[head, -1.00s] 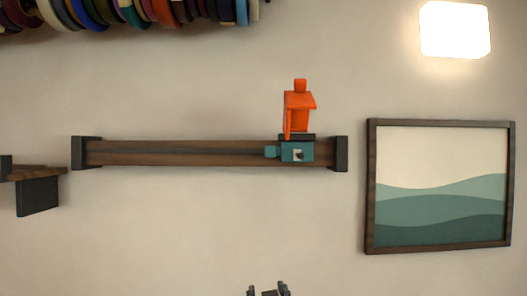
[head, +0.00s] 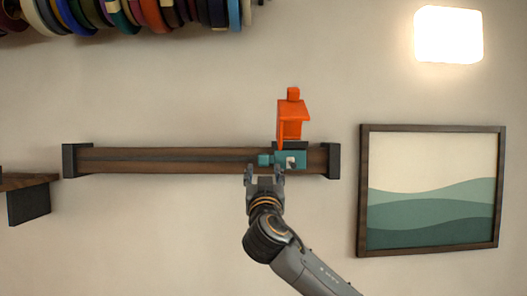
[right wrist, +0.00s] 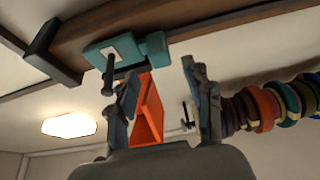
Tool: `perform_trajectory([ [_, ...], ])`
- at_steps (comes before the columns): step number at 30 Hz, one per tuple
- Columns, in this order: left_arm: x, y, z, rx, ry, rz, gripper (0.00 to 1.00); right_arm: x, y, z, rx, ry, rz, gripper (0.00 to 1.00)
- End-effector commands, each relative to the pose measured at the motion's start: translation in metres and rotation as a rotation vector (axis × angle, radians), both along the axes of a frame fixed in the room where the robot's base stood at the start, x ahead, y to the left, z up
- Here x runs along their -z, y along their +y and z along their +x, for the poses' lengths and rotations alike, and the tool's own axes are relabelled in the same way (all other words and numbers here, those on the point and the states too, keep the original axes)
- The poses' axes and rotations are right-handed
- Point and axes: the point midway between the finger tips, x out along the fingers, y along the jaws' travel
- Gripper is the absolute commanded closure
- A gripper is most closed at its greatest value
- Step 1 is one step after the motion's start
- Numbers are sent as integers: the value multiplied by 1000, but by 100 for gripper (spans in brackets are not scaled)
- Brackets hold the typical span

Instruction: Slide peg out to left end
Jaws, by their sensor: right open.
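A teal slider block (head: 292,160) sits on a dark wooden rail (head: 165,160), near its right end. It has a small teal knob (head: 264,160) on its left side and a pale square face with a dark peg (right wrist: 108,75), clearest in the right wrist view. An orange piece (head: 292,120) stands upright above the block. My right gripper (head: 264,172) is open just below the knob. In the right wrist view the teal knob (right wrist: 153,46) lies beyond the gap between its fingertips (right wrist: 160,72), with no grip on it. My left gripper is out of view.
Dark end blocks cap the rail at left (head: 76,161) and right (head: 333,161). A framed picture (head: 432,190) hangs at right. A row of coloured rings (head: 130,14) runs along the top left. A small shelf (head: 28,200) is at far left. The wall below the rail is mostly clear.

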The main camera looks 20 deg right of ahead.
Motion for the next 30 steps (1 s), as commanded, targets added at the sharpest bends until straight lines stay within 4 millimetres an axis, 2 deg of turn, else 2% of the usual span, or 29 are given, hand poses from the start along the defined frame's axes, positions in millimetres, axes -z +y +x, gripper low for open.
perform_trajectory([
  [1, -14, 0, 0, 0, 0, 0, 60, -11, -4, 10, 4, 3, -2, 49],
  [9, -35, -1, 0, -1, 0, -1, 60, -22, -13, 44, 2, 1, -2, 49],
  [15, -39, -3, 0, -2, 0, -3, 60, -23, -15, 52, 0, 0, -1, 49],
  [23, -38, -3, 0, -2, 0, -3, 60, -22, -15, 53, 0, 0, -1, 49],
  [30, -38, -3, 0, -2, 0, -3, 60, -22, -15, 53, 0, 0, -1, 98],
])
